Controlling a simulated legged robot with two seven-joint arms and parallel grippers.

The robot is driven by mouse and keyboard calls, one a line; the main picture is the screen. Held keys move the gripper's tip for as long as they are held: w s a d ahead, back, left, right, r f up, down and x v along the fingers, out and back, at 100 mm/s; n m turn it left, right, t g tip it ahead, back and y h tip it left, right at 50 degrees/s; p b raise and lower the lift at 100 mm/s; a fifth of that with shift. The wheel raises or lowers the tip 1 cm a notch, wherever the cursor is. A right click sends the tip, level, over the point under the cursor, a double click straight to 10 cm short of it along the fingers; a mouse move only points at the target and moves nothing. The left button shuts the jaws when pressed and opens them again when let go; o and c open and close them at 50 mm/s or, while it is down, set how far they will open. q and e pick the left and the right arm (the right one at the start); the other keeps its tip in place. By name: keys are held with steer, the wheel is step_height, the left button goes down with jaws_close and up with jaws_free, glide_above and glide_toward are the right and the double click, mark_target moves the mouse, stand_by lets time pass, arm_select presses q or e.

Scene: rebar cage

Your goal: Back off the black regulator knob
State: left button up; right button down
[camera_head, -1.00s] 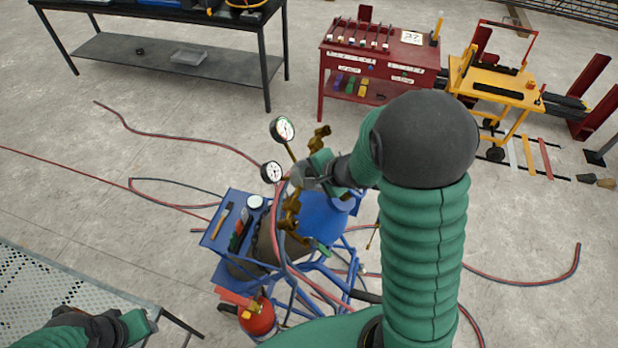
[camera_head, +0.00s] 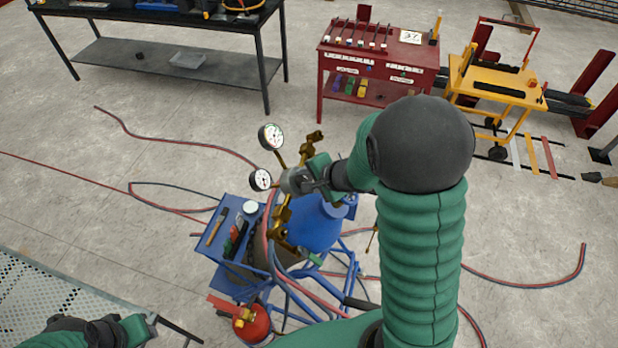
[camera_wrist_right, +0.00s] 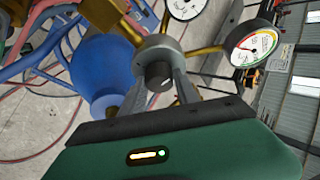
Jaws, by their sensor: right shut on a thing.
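The brass regulator (camera_head: 283,215) stands at the blue gas cylinder (camera_head: 318,228) on the cart, with two white-faced gauges (camera_head: 271,136) on its left. My right gripper (camera_head: 300,181) reaches in from the right and is at the regulator. In the right wrist view the dark round knob (camera_wrist_right: 158,75) sits in front of the grey regulator body (camera_wrist_right: 160,48). The two fingers of my right gripper (camera_wrist_right: 160,82) are shut on the knob, one on each side. My left gripper (camera_head: 140,327) is at the lower left, away from the regulator; its jaw gap is unclear.
Red and blue hoses (camera_head: 180,138) lie across the floor. A perforated table (camera_head: 50,305) is at lower left. A black table (camera_head: 160,60), red cabinet (camera_head: 375,75) and yellow cart (camera_head: 500,85) stand behind.

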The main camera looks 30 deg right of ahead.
steer(key=shift+a+f, duration=0.1)
steer(key=shift+s, duration=0.1)
